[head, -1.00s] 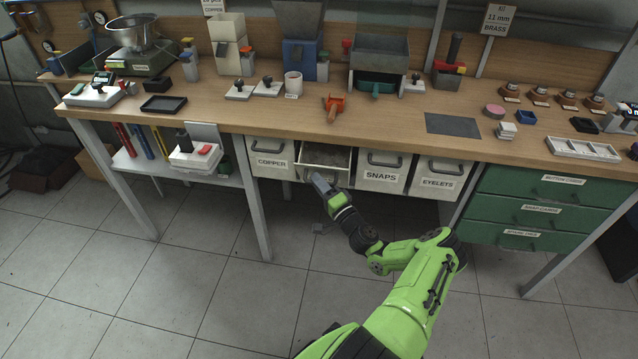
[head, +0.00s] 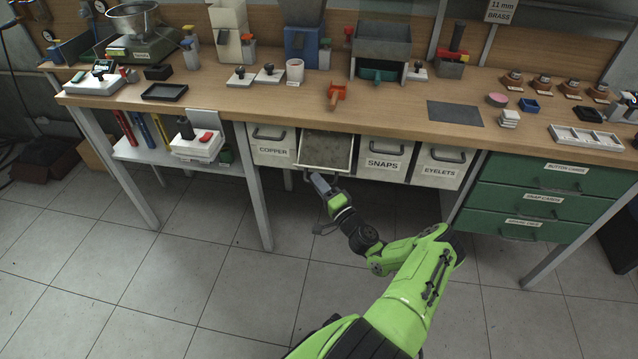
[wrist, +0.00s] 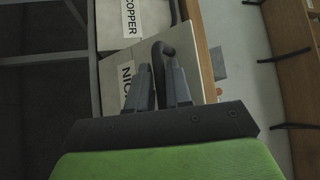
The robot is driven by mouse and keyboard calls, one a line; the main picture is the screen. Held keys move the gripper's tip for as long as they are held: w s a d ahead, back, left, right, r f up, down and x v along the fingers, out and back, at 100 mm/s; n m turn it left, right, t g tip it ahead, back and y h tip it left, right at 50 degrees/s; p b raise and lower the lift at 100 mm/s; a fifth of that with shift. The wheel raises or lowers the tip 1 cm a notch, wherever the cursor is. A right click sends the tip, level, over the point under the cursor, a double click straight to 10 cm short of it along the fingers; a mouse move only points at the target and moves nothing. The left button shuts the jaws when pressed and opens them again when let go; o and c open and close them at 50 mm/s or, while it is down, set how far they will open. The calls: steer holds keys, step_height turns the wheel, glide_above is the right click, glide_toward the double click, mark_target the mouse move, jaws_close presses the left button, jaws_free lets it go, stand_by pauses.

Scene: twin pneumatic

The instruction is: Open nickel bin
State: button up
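The nickel bin (head: 326,147) is a pale bin between the copper and snaps bins under the bench. It is pulled out and its empty-looking grey inside shows from above. Its label, partly hidden, reads "NIC" in the wrist view (wrist: 127,80). My gripper (head: 318,183) is at the bin's front. In the wrist view, my gripper's fingers (wrist: 160,84) are on both sides of the dark curved handle (wrist: 167,48) and appear closed on it. The exact contact is partly hidden by the fingers.
The copper bin (head: 273,150), snaps bin (head: 384,165) and eyelets bin (head: 440,170) are shut. Green drawers (head: 528,205) stand at right. A table leg (head: 254,190) is left of my gripper. The tiled floor (head: 200,285) in front is clear.

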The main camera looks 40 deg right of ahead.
steer(key=shift+o, duration=1.3)
steer(key=shift+d+f, duration=0.1)
steer(key=shift+f, duration=0.05)
steer(key=p+v, duration=0.2)
steer(key=v, duration=1.3)
steer(key=shift+s+p, duration=0.35)
steer(key=shift+p, duration=0.05)
steer(key=shift+f, duration=0.1)
